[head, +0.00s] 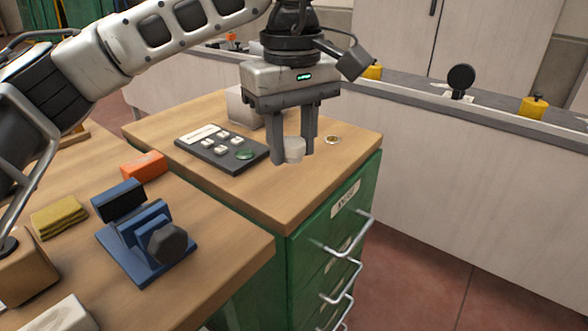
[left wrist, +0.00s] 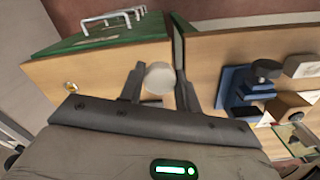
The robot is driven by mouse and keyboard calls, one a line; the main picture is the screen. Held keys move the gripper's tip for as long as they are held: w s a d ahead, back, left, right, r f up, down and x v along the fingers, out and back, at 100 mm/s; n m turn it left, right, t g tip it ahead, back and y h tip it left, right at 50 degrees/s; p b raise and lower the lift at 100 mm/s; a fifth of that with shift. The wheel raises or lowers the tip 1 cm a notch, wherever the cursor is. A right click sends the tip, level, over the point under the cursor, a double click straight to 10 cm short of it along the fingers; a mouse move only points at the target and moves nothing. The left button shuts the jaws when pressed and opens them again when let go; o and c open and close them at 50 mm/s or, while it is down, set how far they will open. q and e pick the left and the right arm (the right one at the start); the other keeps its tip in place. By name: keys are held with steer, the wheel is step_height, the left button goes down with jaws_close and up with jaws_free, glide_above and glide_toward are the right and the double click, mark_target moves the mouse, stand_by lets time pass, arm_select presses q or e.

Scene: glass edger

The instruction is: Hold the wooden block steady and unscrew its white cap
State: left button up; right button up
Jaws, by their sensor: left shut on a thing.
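My left gripper (head: 293,158) points down over the wooden top of the green drawer cabinet. It is shut on a small round white piece, which looks like the white cap (head: 295,149). The cap also shows as a pale disc between the fingers in the left wrist view (left wrist: 159,78). I cannot tell how far it is above the top. No wooden block shows under the cap. A brown block (head: 28,278) at the lower left of the head view may be the wooden block; it is partly cut off. My right gripper is not in view.
A dark button panel (head: 221,149) lies left of my gripper and a pale grey box (head: 240,104) stands behind it. A brass ring (head: 332,139) lies to the right. The nearer bench holds a blue vise (head: 147,235), an orange block (head: 143,164) and yellow cloths (head: 59,216).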

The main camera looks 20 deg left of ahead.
arm_select(q)
glide_above(294, 186)
step_height(294, 186, down, 7)
steer(key=shift+s+d+r, duration=0.1)
steer(key=shift+r, duration=0.05)
steer(key=shift+w+f, duration=0.2)
steer(key=shift+f, duration=1.55)
steer(key=shift+f, duration=0.1)
steer(key=o, duration=1.1)
steer(key=shift+c, duration=0.2)
